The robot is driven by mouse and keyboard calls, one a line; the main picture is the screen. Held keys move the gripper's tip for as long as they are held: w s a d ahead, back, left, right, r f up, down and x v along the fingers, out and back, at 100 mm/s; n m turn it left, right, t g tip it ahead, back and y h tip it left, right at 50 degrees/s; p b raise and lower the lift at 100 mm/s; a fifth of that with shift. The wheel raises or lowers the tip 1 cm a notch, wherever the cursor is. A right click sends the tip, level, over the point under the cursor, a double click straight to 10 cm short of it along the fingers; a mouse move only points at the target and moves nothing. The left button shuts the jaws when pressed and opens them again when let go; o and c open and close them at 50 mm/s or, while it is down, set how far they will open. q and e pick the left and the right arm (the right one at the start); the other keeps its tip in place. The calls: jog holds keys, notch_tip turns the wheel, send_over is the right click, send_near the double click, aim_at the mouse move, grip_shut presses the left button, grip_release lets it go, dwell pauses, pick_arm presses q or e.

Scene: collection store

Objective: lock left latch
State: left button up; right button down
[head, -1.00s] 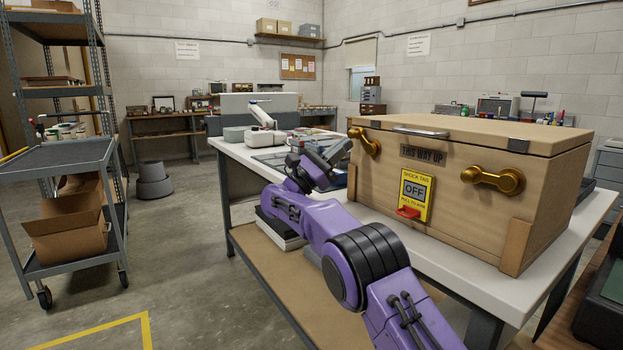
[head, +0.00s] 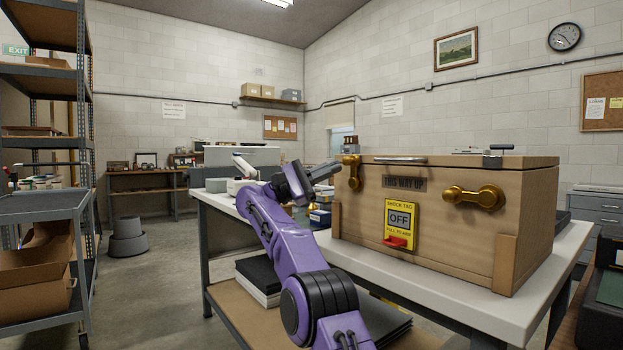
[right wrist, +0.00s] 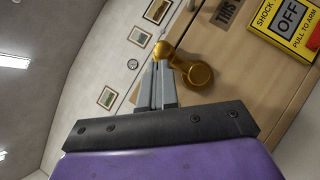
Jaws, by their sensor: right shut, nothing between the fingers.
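A large wooden crate (head: 440,235) stands on a white-topped bench. Its brass left latch (head: 353,174) is on the left of the front face, with its arm roughly upright in the head view. The latch also shows in the right wrist view (right wrist: 198,74), just beyond my fingertips. My right gripper (head: 336,169) is shut and empty, its fingertips close beside the left latch; I cannot tell whether they touch it. The fingers show together in the right wrist view (right wrist: 158,72). The brass right latch (head: 473,198) lies about level. My left gripper is out of view.
A yellow shock tag (head: 401,222) with a red pull tab is on the crate's front between the latches. The bench top (head: 420,277) is bare in front of the crate. A grey cart (head: 45,205) stands at the far left, with open floor between.

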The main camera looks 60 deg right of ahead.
jog(key=shift+s+a+r, duration=0.1)
jog(key=shift+r, duration=0.05)
dwell(0.6)
jog(key=w+a+f+p, duration=0.2)
jog(key=w+p, duration=0.3)
jog(key=p, duration=0.4)
jog(key=w+a+f+p, duration=0.2)
jog(key=w+p, duration=0.4)
jog(key=p, duration=0.3)
jog(key=shift+w+f, duration=0.25)
jog(key=shift+f, duration=0.1)
